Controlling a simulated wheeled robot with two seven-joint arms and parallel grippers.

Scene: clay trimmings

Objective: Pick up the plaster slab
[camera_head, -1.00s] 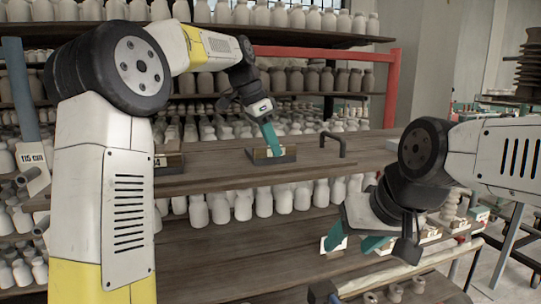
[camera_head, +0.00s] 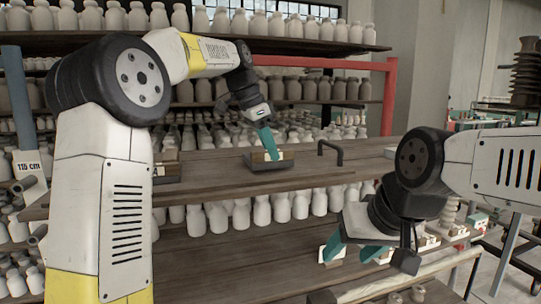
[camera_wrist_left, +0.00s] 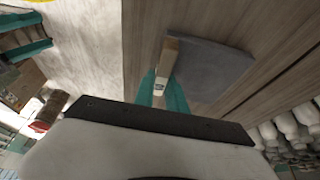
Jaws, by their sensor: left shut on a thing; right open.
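In the left wrist view the fingers of this gripper (camera_wrist_left: 163,92) flank the slab. A flat dark grey piece (camera_wrist_left: 212,66) lies against it; I cannot tell whether they are joined. In the head view this dark piece (camera_head: 270,165) shows under the fingers. My right gripper (camera_head: 352,247) is open over the lower shelf, apart from the slab.
A black handle (camera_head: 331,148) stands on the board just right of the slab. A red post (camera_head: 388,100) rises behind. Rows of pale bottles (camera_head: 290,207) stand below the board. Several small labelled pieces (camera_head: 425,241) lie by my right gripper. The board between slab and handle is bare.

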